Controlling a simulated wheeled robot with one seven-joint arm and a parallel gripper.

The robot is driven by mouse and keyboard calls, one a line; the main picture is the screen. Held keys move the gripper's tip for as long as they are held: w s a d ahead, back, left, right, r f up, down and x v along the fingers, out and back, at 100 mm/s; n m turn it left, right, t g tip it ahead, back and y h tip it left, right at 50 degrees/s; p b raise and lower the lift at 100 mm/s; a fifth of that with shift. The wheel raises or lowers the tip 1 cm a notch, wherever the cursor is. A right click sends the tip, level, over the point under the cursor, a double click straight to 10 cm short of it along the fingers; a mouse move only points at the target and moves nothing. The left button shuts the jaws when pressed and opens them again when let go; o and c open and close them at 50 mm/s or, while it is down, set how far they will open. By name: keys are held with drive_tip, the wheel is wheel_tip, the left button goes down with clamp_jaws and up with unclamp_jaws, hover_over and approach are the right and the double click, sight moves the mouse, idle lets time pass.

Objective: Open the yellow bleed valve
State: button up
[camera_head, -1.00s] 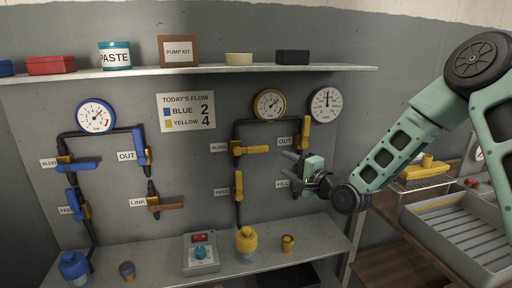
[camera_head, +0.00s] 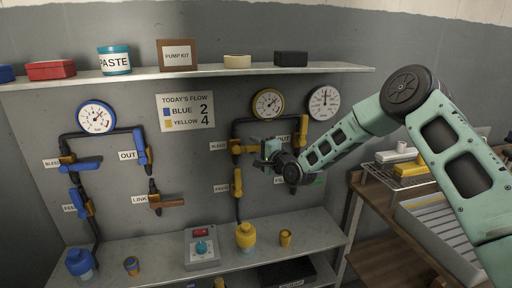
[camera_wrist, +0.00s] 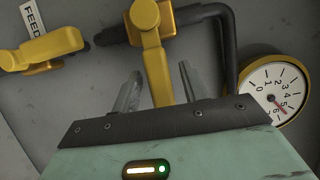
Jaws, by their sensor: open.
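The yellow bleed valve (camera_head: 237,147) sits on the yellow line's pipe beside its label, below a yellow-rimmed gauge (camera_head: 267,103). Its handle points right, across the pipe, and is mostly hidden by my gripper (camera_head: 260,151) in the head view. In the wrist view the valve's yellow handle (camera_wrist: 156,72) lies between the two fingers of my gripper (camera_wrist: 159,72), with a gap on each side. My gripper is open and holds nothing. The yellow feed valve (camera_head: 238,182) is below, its handle along the pipe; it also shows in the wrist view (camera_wrist: 45,48).
The yellow out valve (camera_head: 303,130) is close right of my gripper, and a white gauge (camera_head: 324,103) is above it. A shelf (camera_head: 200,72) crosses above. A lower shelf (camera_head: 215,275) holds a yellow bottle (camera_head: 246,236) and a control box (camera_head: 202,250). Blue valves (camera_head: 85,163) are at left.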

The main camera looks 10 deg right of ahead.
clamp_jaws()
